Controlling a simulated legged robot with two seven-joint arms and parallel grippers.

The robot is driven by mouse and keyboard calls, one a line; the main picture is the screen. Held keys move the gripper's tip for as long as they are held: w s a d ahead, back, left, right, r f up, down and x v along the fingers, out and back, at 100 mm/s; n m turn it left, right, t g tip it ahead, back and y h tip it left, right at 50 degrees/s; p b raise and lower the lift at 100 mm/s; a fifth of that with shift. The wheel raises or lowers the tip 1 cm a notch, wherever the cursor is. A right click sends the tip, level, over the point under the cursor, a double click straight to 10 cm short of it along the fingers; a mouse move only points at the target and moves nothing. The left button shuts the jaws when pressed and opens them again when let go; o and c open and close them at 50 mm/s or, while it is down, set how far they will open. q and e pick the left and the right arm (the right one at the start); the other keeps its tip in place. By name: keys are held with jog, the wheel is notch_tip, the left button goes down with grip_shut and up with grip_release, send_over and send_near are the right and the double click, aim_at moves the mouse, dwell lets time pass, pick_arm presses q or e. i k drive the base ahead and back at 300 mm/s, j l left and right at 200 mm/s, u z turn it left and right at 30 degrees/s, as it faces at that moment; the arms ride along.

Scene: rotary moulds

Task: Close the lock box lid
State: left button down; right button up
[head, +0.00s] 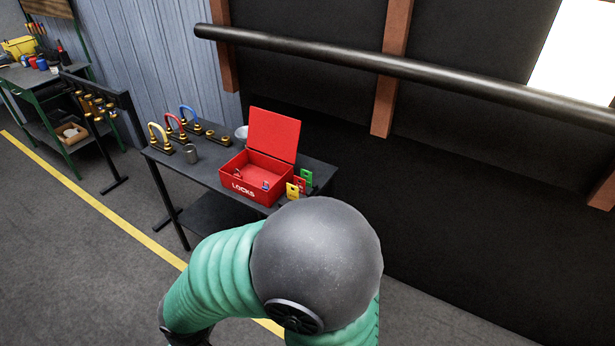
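The red lock box (238,186), marked LOCKS on its front, stands on a dark table (211,179). Its red lid (273,135) is open and stands upright at the back of the box, leaning slightly backward. A few small items lie inside the box, too small to make out. Neither of my grippers is in view. A green and grey arm part of mine fills the lower middle, in front of the table's near right part, and nothing of it touches the box in view.
A dark pipe (420,75) runs along the wall.

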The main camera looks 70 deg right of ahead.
aim_at(274, 135)
jog(key=z, duration=1.9)
jog(key=i+l, duration=0.15)
jog(key=i, duration=0.3)
jog(key=i+l, duration=0.2)
jog(key=i, duration=0.25)
jog(key=i+l, duration=0.15)
jog(key=i, duration=0.3)
jog(key=i+l, duration=0.2)
jog(key=i, duration=0.25)
jog(key=i+j, duration=0.35)
jog(key=j, duration=0.15)
